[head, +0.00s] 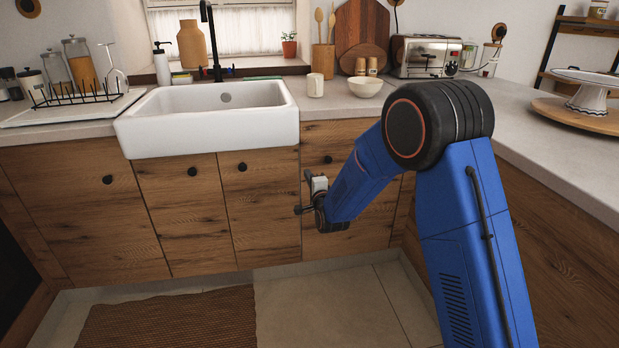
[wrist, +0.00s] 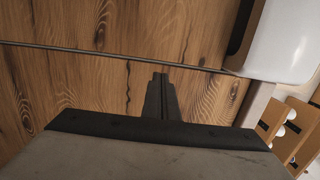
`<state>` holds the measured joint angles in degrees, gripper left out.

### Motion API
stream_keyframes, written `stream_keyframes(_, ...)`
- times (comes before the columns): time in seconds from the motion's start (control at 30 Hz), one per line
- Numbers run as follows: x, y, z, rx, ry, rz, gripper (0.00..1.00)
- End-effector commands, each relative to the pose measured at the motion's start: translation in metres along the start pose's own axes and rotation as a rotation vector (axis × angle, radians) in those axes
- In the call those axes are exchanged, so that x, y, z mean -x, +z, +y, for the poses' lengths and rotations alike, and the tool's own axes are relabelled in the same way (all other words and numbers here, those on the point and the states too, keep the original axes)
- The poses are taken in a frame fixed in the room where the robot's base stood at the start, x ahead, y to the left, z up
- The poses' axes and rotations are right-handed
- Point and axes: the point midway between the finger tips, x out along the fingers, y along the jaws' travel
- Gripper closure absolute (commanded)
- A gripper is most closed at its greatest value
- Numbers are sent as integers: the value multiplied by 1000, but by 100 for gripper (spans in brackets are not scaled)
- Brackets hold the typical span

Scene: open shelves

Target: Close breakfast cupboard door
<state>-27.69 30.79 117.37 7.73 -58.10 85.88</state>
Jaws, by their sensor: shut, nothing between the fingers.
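Wooden cupboard fronts with black round knobs run below the counter in the head view. The front right of the sink (head: 345,143) and the two narrow fronts under the sink, left (head: 182,220) and right (head: 262,215), all look flush; I cannot tell which is the breakfast cupboard door. My gripper (head: 302,209) is low in front of these fronts, near the seam right of the sink. In the wrist view my gripper (wrist: 160,77) is shut and empty, its dark fingers together before wood grain with a dark seam. Contact with the wood cannot be told.
The white sink (head: 210,142) juts out above the fronts; it also shows in the wrist view (wrist: 285,45). The counter (head: 560,140) runs along the right, with a cake stand (head: 592,95) on it. A brown mat (head: 170,320) lies on the floor, with bare tiles right of it.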

Motion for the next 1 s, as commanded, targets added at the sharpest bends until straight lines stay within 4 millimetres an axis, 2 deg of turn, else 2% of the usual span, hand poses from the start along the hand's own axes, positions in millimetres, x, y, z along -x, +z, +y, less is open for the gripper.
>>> stream_keyframes(0.27,29,3,0,0,1,0,100)
stream_keyframes(0.63,84,9,0,0,1,-2,100)
stream_keyframes(0.87,100,8,-1,2,2,0,100)
stream_keyframes(1.0,107,-2,-10,40,31,7,100)
